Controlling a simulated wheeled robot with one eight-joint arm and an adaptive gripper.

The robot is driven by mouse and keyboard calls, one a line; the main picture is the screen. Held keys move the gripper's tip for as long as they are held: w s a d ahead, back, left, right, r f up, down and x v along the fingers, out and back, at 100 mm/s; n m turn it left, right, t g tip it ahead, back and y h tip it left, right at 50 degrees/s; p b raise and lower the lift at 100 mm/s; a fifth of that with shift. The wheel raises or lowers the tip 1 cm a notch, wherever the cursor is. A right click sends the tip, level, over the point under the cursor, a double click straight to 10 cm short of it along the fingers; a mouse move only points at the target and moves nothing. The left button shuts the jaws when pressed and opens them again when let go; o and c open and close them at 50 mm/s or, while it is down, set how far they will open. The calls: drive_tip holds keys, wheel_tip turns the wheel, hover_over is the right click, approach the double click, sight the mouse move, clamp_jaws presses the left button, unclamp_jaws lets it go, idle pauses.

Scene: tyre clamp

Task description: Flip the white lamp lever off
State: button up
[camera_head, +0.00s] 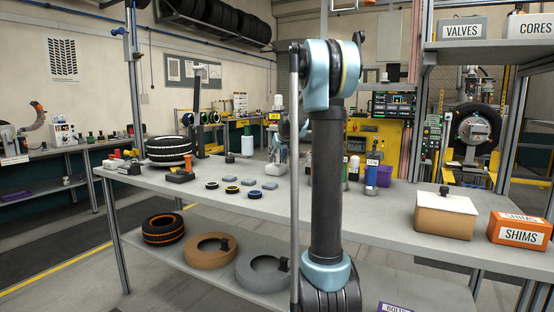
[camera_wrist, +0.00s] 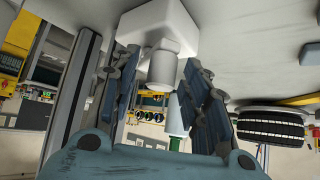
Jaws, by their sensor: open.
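In the wrist view, which is upside down, a white block (camera_wrist: 160,25) sits against the grey tabletop. A short white rounded stub (camera_wrist: 162,66) stands out from it; this looks like the lamp lever, but I cannot tell its setting. My gripper (camera_wrist: 161,62) is open, with one dark ribbed finger on each side of the stub. I cannot tell whether either finger touches it.
At the right are a cardboard box (camera_head: 444,218) and an orange SHIMS box (camera_head: 518,231). Table front middle is clear.

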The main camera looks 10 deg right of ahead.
clamp_jaws()
drive_tip(key=shift+d, duration=0.15)
